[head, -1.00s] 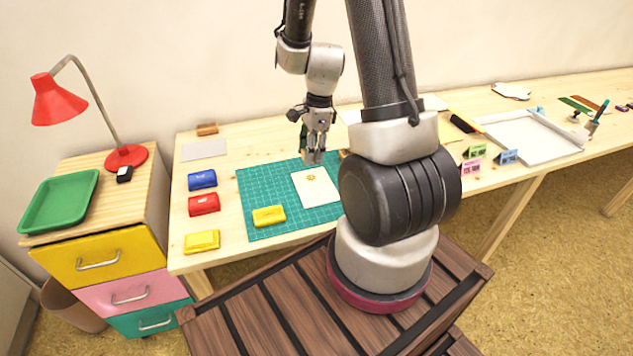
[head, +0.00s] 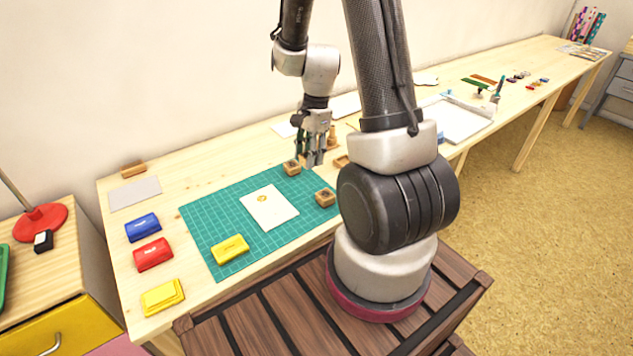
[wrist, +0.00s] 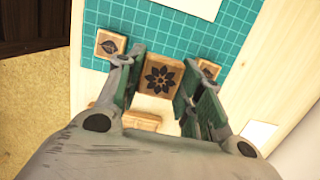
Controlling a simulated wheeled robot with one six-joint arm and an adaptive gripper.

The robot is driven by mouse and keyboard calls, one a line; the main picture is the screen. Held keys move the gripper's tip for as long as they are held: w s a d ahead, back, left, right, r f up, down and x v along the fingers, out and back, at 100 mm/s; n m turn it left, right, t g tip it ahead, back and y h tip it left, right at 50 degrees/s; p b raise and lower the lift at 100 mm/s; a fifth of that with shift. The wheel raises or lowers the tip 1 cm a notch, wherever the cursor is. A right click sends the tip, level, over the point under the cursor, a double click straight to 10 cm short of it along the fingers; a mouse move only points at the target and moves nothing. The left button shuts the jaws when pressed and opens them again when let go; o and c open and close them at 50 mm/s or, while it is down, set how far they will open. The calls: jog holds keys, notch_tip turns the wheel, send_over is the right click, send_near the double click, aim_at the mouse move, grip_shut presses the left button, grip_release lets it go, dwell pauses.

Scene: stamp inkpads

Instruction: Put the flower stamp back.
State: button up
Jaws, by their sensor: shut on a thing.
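The flower stamp, a wooden block with a dark flower on its top (wrist: 161,80), sits between the fingers of my gripper (wrist: 157,64) in the wrist view. My gripper is shut on it. In the head view my gripper (head: 314,158) is over the right back part of the green mat, and the stamp is hard to make out there. A leaf-marked wooden stamp (wrist: 110,45) is on the left of my fingers, and another leaf-marked one (wrist: 207,68) is on the right. The head view shows these two blocks (head: 325,198) (head: 291,167) on the mat.
A white card (head: 268,207) with a small orange print lies on the green mat (head: 212,222). Another wooden piece (wrist: 128,119) is close below my left finger.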

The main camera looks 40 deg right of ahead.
aim_at(308, 187)
notch_tip(308, 187, down, 8)
jog(key=shift+f, duration=0.1)
dwell(0.4)
jog(key=o, duration=0.9)
jog(key=shift+f, duration=0.1)
jog(key=shift+c, duration=0.2)
